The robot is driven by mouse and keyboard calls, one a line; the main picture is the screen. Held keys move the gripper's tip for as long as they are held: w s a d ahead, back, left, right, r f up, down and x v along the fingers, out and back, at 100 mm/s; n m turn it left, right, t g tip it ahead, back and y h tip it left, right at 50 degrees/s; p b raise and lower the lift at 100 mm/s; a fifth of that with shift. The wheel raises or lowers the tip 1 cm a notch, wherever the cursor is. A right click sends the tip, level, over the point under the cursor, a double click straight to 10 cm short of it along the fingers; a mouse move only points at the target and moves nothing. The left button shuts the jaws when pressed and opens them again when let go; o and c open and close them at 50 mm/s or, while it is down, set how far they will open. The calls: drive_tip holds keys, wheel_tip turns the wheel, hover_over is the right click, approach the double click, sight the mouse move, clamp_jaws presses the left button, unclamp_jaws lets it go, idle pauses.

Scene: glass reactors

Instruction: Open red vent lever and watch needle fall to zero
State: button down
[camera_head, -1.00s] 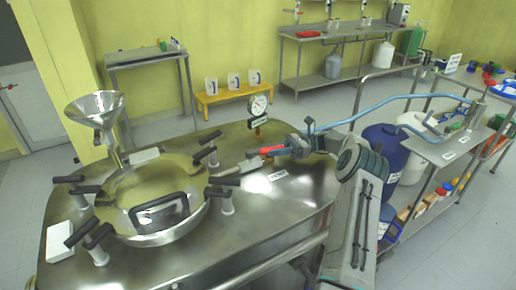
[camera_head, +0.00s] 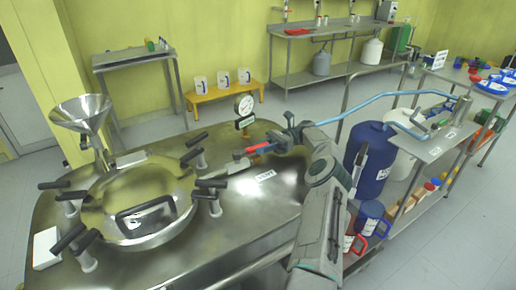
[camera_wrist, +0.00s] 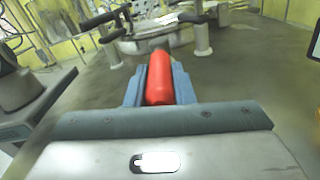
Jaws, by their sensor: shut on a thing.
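The red vent lever (camera_head: 257,148) lies about level above the steel reactor top. My gripper (camera_head: 264,148) is shut on it, coming from the right. In the wrist view the red grip of the lever (camera_wrist: 160,78) sits between the two blue-grey fingers (camera_wrist: 158,84). The round pressure gauge (camera_head: 244,104) stands on a short post behind the lever. Its dial is too small for me to read the needle. A white VENT label (camera_head: 265,176) lies on the reactor top in front of the lever.
A round lid (camera_head: 140,200) with several black-handled clamps is left of my gripper. A steel funnel (camera_head: 82,114) stands at the back left. A blue drum (camera_head: 370,158) and a trolley with a blue hose (camera_head: 375,97) are on the right.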

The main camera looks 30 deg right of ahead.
drive_tip(key=c, duration=1.2)
unclamp_jaws()
drive_tip(key=shift+a, duration=0.15)
drive_tip(key=shift+c, duration=0.2)
drive_tip(key=shift+r, duration=0.1)
drive_tip(key=r, duration=0.4)
drive_tip(key=shift+s+d+r, duration=0.2)
drive_tip(key=shift+d+r, duration=0.05)
drive_tip(key=shift+d, duration=0.05)
drive_tip(key=s+d+r+p, duration=0.3)
drive_tip(key=s+d+r, duration=0.3)
drive_tip(key=s, duration=0.3)
drive_tip(key=shift+s+r, duration=0.15)
drive_tip(key=shift+r, duration=0.05)
